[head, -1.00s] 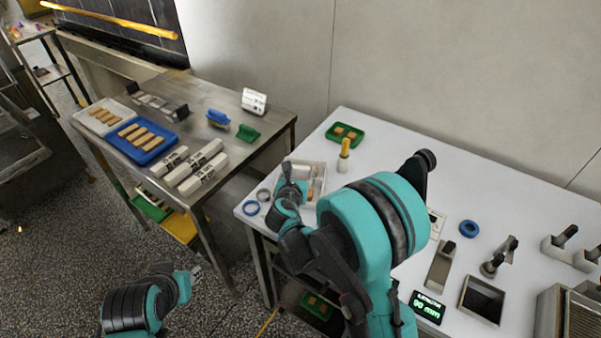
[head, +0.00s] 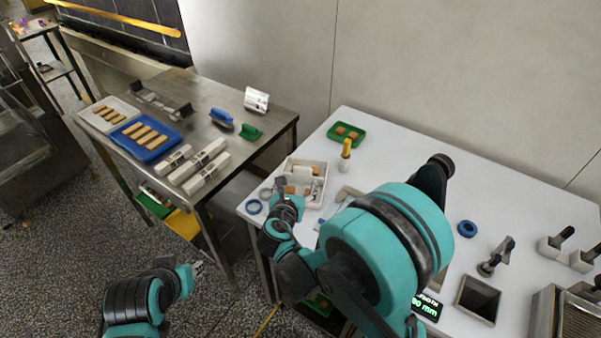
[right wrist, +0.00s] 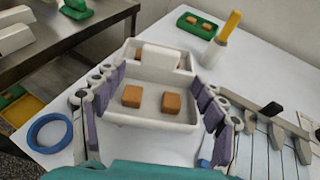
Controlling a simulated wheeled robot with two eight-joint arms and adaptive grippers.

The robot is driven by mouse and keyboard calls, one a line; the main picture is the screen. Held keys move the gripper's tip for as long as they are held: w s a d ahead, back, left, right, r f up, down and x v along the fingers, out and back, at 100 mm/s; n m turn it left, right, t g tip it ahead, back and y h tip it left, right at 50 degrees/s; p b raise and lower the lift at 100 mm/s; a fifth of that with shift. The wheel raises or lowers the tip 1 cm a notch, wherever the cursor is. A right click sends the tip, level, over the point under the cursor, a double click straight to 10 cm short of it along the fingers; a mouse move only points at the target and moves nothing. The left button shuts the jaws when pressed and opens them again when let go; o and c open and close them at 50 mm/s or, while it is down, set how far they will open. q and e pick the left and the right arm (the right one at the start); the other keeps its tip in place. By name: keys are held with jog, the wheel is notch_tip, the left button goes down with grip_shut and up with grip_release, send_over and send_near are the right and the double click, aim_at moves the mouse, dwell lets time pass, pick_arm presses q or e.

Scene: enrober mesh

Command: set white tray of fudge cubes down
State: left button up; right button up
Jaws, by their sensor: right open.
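The white tray (head: 308,203) rests on the white table near its left edge. In the right wrist view the tray (right wrist: 150,119) holds two brown fudge cubes (right wrist: 132,96) in its near part. A white block (right wrist: 160,57) and more brown show at its far end. My right gripper (right wrist: 160,72) is open, its purple-padded fingers spread on either side of the tray's near part; contact with the walls cannot be told. In the head view my right gripper (head: 281,190) is at the tray's near left side. My left gripper (head: 198,268) hangs over the floor, away from both tables; its jaw opening is unclear.
A green tray with cubes (head: 346,134) and a yellow-handled tool (head: 346,148) stand behind the white tray. A blue ring (right wrist: 50,132) lies left of it. The steel table (head: 205,90) at left holds a blue tray (head: 146,140) and white blocks (head: 199,166).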

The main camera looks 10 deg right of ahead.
jog(key=s+d+r+m+g+y, duration=0.1)
jog(key=s+d+m+g, duration=0.1)
jog(key=s+m, duration=0.5)
jog(key=s+d+r+m+g+y, duration=0.1)
jog(key=s+d+r+m+y, duration=0.1)
jog(key=s+m, duration=0.6)
jog(key=s+d+r+m+g+y, duration=0.1)
jog(key=s+m, duration=0.7)
jog(key=m, duration=0.8)
jog(key=shift+d+r+g+y, duration=0.3)
jog(key=shift+d+g+y, duration=0.4)
jog(key=shift+d+g, duration=0.15)
